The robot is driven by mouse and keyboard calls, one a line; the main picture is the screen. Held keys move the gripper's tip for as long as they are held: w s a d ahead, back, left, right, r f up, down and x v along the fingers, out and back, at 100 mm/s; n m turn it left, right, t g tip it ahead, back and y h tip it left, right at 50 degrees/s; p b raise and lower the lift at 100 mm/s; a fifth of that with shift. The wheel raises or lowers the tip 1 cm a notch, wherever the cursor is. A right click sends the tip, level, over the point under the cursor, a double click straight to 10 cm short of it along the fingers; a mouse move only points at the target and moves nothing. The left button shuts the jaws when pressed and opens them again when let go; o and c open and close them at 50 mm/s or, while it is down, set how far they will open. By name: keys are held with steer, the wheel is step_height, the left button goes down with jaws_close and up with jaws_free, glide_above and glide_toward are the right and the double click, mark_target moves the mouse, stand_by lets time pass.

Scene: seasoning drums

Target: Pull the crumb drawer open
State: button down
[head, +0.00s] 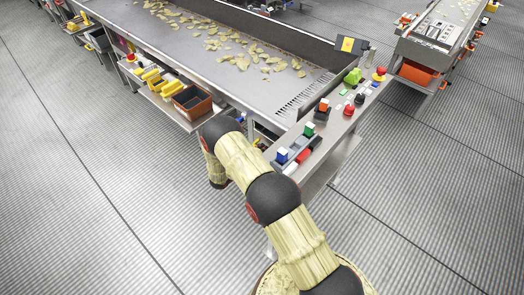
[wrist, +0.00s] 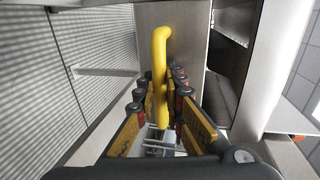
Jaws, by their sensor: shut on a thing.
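A yellow bar handle (wrist: 160,45) stands upright in the picture in the wrist view, with its top end bent toward a plain grey panel (wrist: 190,16). The panel appears to be the front of the crumb drawer; how far it is open I cannot tell. My gripper (wrist: 160,97) is shut on the handle, with its dark-tipped fingers on either side of it. The lower end of the handle runs down between the fingers. In the head view my arm reaches down beside the conveyor table, and it hides the gripper and the handle.
The metal conveyor table (head: 225,72) carries scattered chips. A control panel with coloured buttons (head: 349,109) is at the right. The ribbed floor (head: 75,190) at left is clear.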

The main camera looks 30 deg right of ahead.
steer(key=f+v, duration=0.2)
steer(key=v, duration=1.1)
steer(key=a+f+v, duration=0.1)
steer(key=f+v, duration=0.2)
steer(key=v, duration=1.1)
steer(key=shift+s+f+b, duration=0.15)
steer(key=shift+f+b, duration=0.2)
steer(key=shift+f, duration=0.1)
steer(key=c, duration=1.9)
jaws_free()
steer(key=shift+a+r, duration=0.1)
steer(key=v, duration=1.2)
